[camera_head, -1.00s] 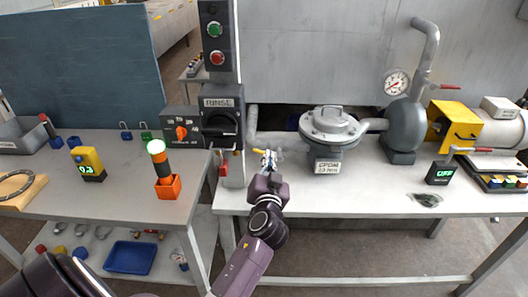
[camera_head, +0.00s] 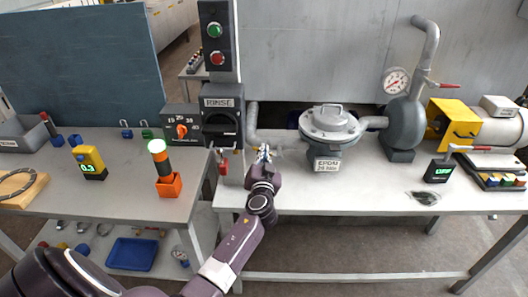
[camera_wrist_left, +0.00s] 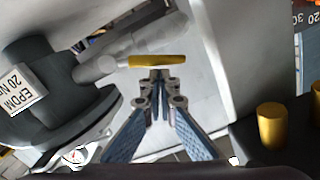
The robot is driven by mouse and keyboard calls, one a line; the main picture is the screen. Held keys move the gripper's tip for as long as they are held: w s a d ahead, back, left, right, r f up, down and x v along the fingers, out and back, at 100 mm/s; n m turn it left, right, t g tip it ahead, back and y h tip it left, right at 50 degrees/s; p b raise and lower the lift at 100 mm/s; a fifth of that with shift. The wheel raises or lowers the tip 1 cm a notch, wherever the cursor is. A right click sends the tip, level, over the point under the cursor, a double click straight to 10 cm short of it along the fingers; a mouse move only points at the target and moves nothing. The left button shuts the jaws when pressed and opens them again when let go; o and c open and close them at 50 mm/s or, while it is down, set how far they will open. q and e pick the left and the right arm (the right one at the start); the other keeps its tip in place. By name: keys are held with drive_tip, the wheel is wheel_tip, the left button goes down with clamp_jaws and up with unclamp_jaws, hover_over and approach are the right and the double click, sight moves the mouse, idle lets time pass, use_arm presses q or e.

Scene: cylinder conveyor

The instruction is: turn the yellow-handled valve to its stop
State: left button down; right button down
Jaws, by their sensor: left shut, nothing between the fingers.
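The valve's yellow handle (camera_wrist_left: 158,61) shows in the left wrist view as a short bar lying crosswise just beyond my fingertips. Behind it are a grey pipe and fitting. My left gripper (camera_wrist_left: 158,76) is shut and empty, its tips close below the middle of the bar; I cannot tell whether they touch it. In the head view my left gripper (camera_head: 264,154) is over the back of the right bench, left of the round grey housing (camera_head: 330,123), and hides the handle. My right gripper is not in view.
The control column with the RINSE switch (camera_head: 221,118) stands close left of my gripper, with a red padlock (camera_head: 224,166) hanging below. A yellow cylinder (camera_wrist_left: 272,126) is at the right in the wrist view. The bench front (camera_head: 340,198) is clear.

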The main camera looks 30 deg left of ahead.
use_arm(q)
drive_tip(key=f+n+b, duration=0.1)
drive_tip(key=b, duration=0.1)
drive_tip(key=a+f+n+b, duration=0.1)
drive_tip(key=n+b, duration=0.1)
drive_tip(key=b, duration=0.1)
drive_tip(key=s+f+n+b, duration=0.1)
drive_tip(key=b, duration=0.1)
drive_tip(key=shift+a+n+b, duration=0.15)
drive_tip(key=shift+n+b, duration=0.15)
drive_tip(key=shift+b, duration=0.1)
drive_tip(key=shift+r, duration=0.15)
